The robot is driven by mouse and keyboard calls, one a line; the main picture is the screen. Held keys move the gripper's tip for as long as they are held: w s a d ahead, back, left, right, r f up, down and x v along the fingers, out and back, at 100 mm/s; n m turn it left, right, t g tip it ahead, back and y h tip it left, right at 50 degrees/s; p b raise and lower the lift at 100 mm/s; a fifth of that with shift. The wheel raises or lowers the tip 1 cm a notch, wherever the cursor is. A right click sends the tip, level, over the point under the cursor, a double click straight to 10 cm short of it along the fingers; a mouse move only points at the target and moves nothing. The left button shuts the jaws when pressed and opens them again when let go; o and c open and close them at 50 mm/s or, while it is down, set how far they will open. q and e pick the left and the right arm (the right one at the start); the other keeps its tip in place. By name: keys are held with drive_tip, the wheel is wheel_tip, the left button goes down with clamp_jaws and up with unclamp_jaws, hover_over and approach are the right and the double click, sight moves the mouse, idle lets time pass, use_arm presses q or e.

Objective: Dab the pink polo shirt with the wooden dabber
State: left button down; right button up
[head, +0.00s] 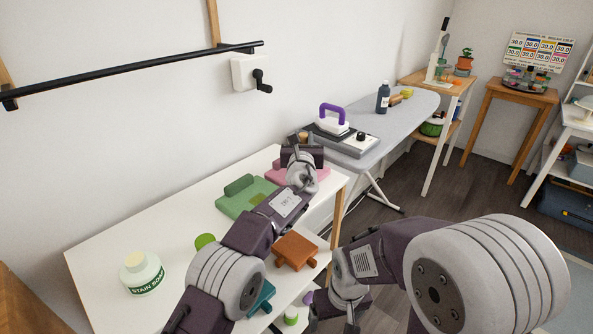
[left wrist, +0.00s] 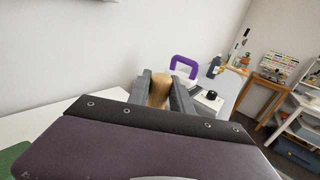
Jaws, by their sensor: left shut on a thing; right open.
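The pink polo shirt (head: 319,174) lies folded on the white table, partly hidden behind my left arm. My left gripper (head: 300,143) is above the shirt's far part and shut on the wooden dabber (left wrist: 160,92). In the left wrist view the tan dabber shows between the two grey fingers of my left gripper (left wrist: 161,88). Whether the dabber touches the shirt is hidden. My right gripper (head: 350,318) hangs low by the table's near right edge, open, its tips partly cut off by the frame.
The white table (head: 120,245) also holds a green shirt (head: 240,203), an orange-brown shirt (head: 295,251), a teal garment and a stain soap tub (head: 141,273). Behind stands an ironing board (head: 415,104) with a purple-handled iron (head: 334,118) and a dark bottle (head: 383,98). A black rail (head: 140,72) runs along the wall.

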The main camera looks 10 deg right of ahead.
use_arm(q)
wheel_tip(320, 180, up, 6)
drive_tip(key=p, duration=0.5)
drive_tip(key=shift+r+p, duration=0.15)
drive_tip(key=shift+p, duration=0.15)
drive_tip(key=shift+f, duration=0.2)
